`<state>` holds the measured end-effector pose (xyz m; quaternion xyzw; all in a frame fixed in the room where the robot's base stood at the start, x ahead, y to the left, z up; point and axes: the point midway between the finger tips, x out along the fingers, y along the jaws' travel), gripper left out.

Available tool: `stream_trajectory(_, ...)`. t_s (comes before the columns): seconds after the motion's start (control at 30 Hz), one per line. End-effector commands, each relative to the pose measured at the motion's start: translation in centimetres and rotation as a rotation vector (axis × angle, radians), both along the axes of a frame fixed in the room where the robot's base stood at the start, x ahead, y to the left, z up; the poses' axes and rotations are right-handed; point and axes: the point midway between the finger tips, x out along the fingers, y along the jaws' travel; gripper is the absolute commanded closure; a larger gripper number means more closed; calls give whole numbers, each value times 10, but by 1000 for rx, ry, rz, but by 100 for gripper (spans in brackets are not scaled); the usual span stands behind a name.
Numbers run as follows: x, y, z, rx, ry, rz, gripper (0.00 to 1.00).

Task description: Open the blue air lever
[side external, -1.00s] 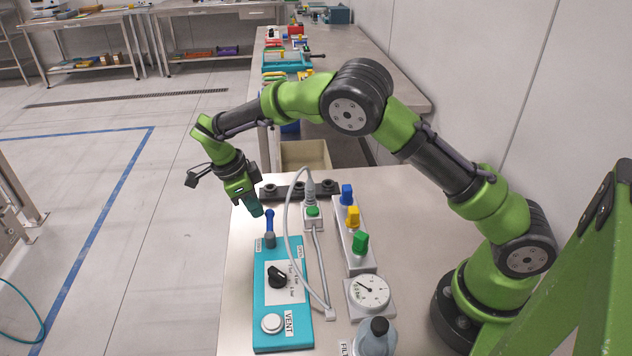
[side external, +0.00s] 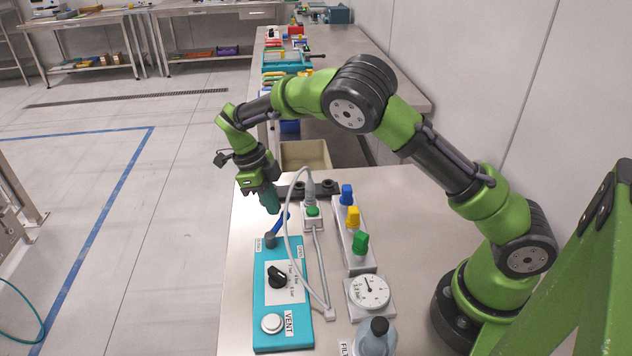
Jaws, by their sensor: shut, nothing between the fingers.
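The blue air lever (side external: 280,226) stands at the far end of the teal panel (side external: 258,300). It leans to the right from its dark pivot, toward the OPEN label side. My gripper (side external: 272,210) is shut and empty, pointing down just left of the lever's upper end. I cannot tell whether the fingertips touch the lever. The panel also carries a black knob (side external: 278,277) and a white round button (side external: 271,323) by a VENT label.
A white hose (side external: 290,240) arches close to the lever's right. Beyond it are a green-button box (side external: 313,216), a block with blue, yellow and green knobs (side external: 355,250), a dial gauge (side external: 370,291) and a grey bottle (side external: 375,340). The floor side at left is clear.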

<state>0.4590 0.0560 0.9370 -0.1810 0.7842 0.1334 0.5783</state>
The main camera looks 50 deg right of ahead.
Motion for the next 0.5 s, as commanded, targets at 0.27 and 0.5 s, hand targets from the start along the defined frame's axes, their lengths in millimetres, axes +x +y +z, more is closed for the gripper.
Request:
stream_trajectory(0.27, -17, -11, 0, -1, 2, -264, 100)
stream_trajectory(0.5, -34, -16, 0, 0, 2, -424, 100)
